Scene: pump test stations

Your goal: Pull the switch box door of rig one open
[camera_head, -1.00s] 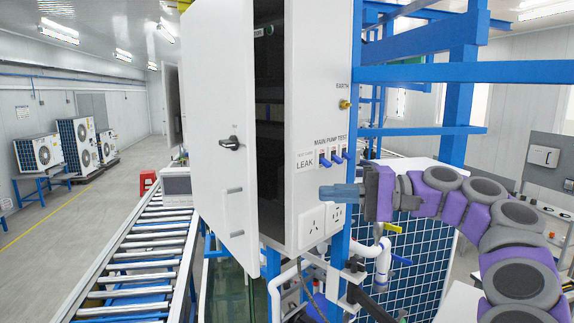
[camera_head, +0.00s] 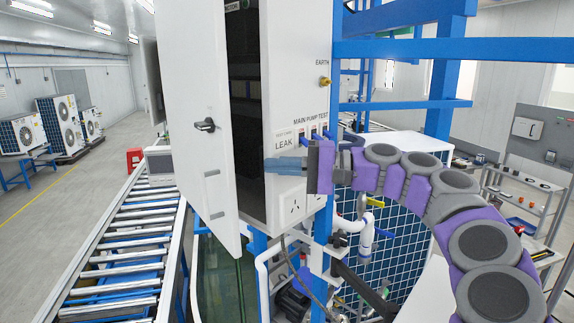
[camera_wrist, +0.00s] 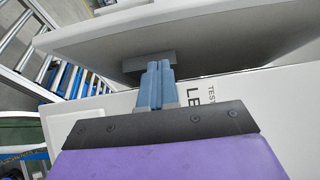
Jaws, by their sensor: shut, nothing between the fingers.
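The white switch box (camera_head: 297,90), labelled EARTH, MAIN PUMP TEST and LEAK, stands with its door (camera_head: 185,70) partly open. A dark gap shows between the door and the box. The door's black handle (camera_head: 205,125) is on its outer face.
A roller conveyor (camera_head: 125,255) runs along the left, with open floor beyond. Blue frame posts and beams (camera_head: 440,48) stand at the right. White pipes (camera_head: 366,240) and a blue gridded panel (camera_head: 400,215) are below my arm. A socket (camera_head: 296,207) sits low on the box.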

